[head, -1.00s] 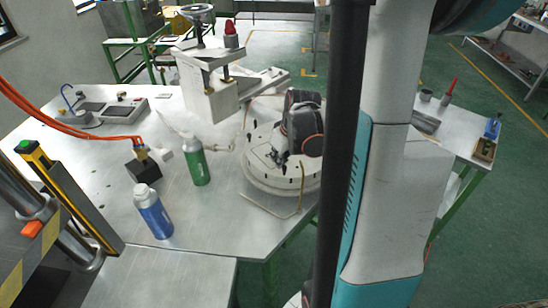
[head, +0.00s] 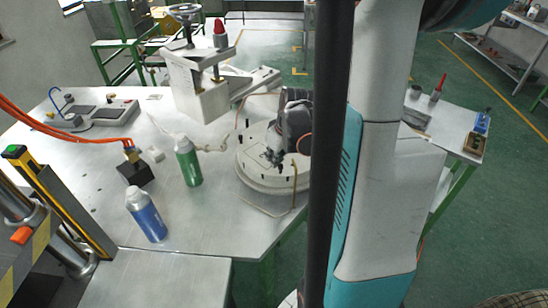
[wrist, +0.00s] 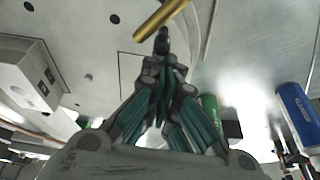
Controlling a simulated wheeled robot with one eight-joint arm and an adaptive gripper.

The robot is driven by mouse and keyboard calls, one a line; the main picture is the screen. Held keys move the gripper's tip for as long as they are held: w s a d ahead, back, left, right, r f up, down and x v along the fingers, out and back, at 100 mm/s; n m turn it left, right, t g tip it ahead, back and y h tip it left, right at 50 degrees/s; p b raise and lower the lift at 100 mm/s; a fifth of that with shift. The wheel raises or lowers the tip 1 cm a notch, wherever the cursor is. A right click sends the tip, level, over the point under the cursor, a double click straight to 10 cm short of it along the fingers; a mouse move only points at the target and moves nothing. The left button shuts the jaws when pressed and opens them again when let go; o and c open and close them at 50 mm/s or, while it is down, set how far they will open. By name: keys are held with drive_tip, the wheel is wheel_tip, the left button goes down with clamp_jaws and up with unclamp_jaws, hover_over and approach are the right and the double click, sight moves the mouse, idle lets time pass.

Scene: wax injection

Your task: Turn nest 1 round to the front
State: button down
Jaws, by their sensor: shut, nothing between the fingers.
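A round pale turntable (head: 246,178) sits at the right edge of the metal table, with several dark upright pins on its top. I cannot tell which place on it is nest 1, and no number is readable. My gripper (head: 273,158) hangs over the turntable, pointing down. In the wrist view my gripper (wrist: 162,42) is shut and empty, its tips close to a brass bar (wrist: 158,20); whether they touch it is unclear. A thin brass rod (head: 294,188) stands at the turntable's front. My arm and a black post hide the turntable's right side.
A green bottle (head: 188,163) and a blue bottle (head: 146,214) stand left of the turntable. A black block (head: 136,172) with orange hoses lies farther left. A press with a handwheel (head: 198,88) stands behind.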

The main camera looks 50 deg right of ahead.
sight(264, 164)
drive_tip(key=w, duration=0.4)
drive_tip(key=shift+a+r, duration=0.3)
drive_tip(key=shift+r, duration=0.1)
drive_tip(key=p+v, duration=0.2)
drive_tip(key=v, duration=0.7)
drive_tip(key=shift+s+d, duration=0.2)
drive_tip(key=shift+d, duration=0.2)
